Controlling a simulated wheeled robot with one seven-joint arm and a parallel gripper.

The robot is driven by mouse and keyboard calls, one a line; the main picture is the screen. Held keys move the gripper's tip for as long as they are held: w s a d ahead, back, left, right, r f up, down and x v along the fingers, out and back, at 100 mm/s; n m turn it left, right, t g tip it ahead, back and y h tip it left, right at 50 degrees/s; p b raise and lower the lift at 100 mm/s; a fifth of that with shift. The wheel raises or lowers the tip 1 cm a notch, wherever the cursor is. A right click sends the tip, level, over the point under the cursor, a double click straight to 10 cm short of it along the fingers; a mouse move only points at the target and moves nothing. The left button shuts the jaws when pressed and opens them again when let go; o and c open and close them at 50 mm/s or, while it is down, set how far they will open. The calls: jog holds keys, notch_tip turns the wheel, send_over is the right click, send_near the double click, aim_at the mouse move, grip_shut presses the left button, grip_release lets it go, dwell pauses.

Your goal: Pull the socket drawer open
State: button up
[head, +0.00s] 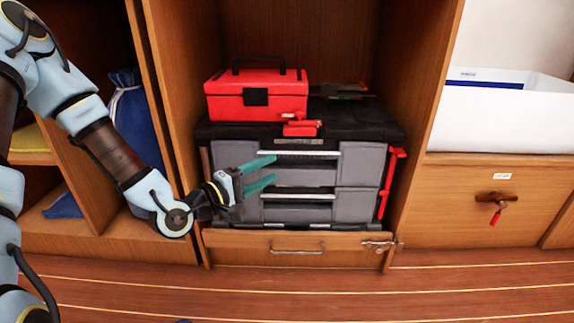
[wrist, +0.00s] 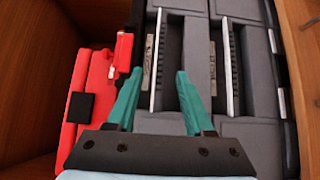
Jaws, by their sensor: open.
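A grey and black tool chest (head: 227,158) stands in the wooden bay with two grey drawers, both looking shut. The upper drawer (head: 360,168) has a pale handle bar (head: 325,153); the lower drawer (head: 355,205) has another (head: 298,196). Their labels are too small to read, so I cannot tell which is the socket drawer. My gripper (head: 275,170) is open and empty, its teal fingers pointing at the chest front. In the wrist view the upper handle bar (wrist: 158,50) appears between and beyond the fingertips (wrist: 158,73). Contact is not visible.
A red toolbox (head: 257,103) and a small red object (head: 300,128) sit on the chest. A red bar (head: 388,185) runs along its right side. A low wooden front (head: 240,241) with a metal latch (head: 380,245) lies below. Wooden bay walls stand close on both sides.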

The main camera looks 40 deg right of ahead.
aim_at(297, 156)
jog(key=d+b, duration=0.1)
jog(key=d, duration=0.2)
jog(key=d+b, duration=0.1)
jog(key=d, duration=0.1)
jog(key=d+b, duration=0.1)
jog(key=d, duration=0.2)
jog(key=shift+w+d, duration=0.3)
jog(key=shift+w, duration=0.1)
jog(key=shift+d, duration=0.7)
jog(key=shift+c, duration=0.2)
grip_shut()
